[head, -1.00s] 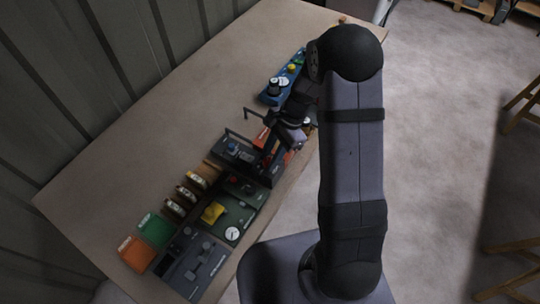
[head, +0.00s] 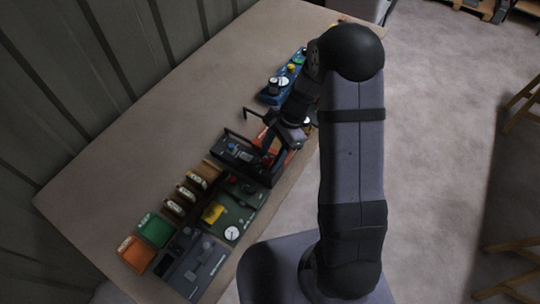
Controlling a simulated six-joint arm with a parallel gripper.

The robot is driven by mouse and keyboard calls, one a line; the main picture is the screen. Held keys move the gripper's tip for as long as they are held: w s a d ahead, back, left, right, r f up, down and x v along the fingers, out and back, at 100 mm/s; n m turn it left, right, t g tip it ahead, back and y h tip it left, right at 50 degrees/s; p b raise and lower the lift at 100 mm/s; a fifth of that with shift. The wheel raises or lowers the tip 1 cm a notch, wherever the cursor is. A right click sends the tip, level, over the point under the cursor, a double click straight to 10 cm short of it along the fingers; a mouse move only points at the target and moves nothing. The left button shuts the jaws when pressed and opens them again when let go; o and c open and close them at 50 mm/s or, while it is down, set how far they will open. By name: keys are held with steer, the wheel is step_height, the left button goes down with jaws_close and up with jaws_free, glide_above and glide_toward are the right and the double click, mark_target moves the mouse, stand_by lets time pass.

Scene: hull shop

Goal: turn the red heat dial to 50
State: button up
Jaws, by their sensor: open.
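My gripper (head: 272,142) is open over the black-framed unit and the red-orange unit in the middle of the row, seen small and dark in the head view. The red-orange unit (head: 292,155) is partly covered by my gripper and wrist. I cannot make out which knob is the red heat dial, or any scale or number on it. A small dark knob with a reddish patch shows on the dark green panel (head: 252,203), in front of the black-framed unit. No contact between my fingers and a dial can be made out.
The black-framed unit (head: 222,154) has raised bars close to my gripper. A blue panel (head: 268,98) with knobs stands behind. The table's left side is clear.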

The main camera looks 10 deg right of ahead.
steer(key=b+v, duration=0.2)
steer(key=v, duration=0.5)
steer(key=shift+r, duration=0.1)
stand_by(0.5)
steer(key=s+d+f+n+g+h, duration=0.1)
steer(key=s+d+f+n+h, duration=0.3)
steer(key=s+n, duration=0.55)
steer(key=s+a+r+n, duration=0.1)
steer(key=s+r+n, duration=0.1)
steer(key=s+n, duration=0.45)
steer(key=shift+a+r+m+t, duration=0.25)
steer(key=shift+a+r+t, duration=0.35)
steer(key=shift+r, duration=0.2)
steer(key=shift+a+r+m+t, duration=0.25)
steer(key=shift+a+r+t, duration=0.3)
steer(key=shift+r, duration=0.25)
